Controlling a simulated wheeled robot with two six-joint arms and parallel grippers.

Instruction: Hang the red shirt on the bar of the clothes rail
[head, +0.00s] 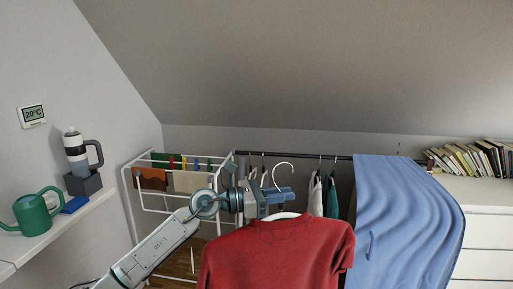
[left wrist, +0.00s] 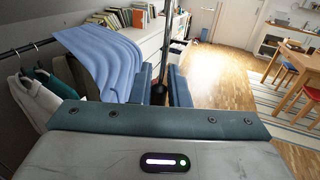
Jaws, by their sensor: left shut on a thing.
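The red shirt (head: 275,254) hangs from a white hanger (head: 291,168) in the lower middle of the head view. My left gripper (head: 284,196) is shut on the hanger just below its hook, above the shirt's collar. The open hook stands upright above the fingers. The dark bar (head: 306,155) of the clothes rail runs behind it. The hook shows slightly below the bar in the picture and appears apart from it. The bar also shows in the left wrist view (left wrist: 35,47), at the left. The shirt's lower part is cut off. My right gripper is not in view.
Other garments (head: 315,193) hang on the bar, with a large blue cloth (head: 405,215) over its right part. A white drying rack (head: 135,205) stands left. A white shelf (head: 60,225) and a white drawer unit (head: 485,225) flank the scene.

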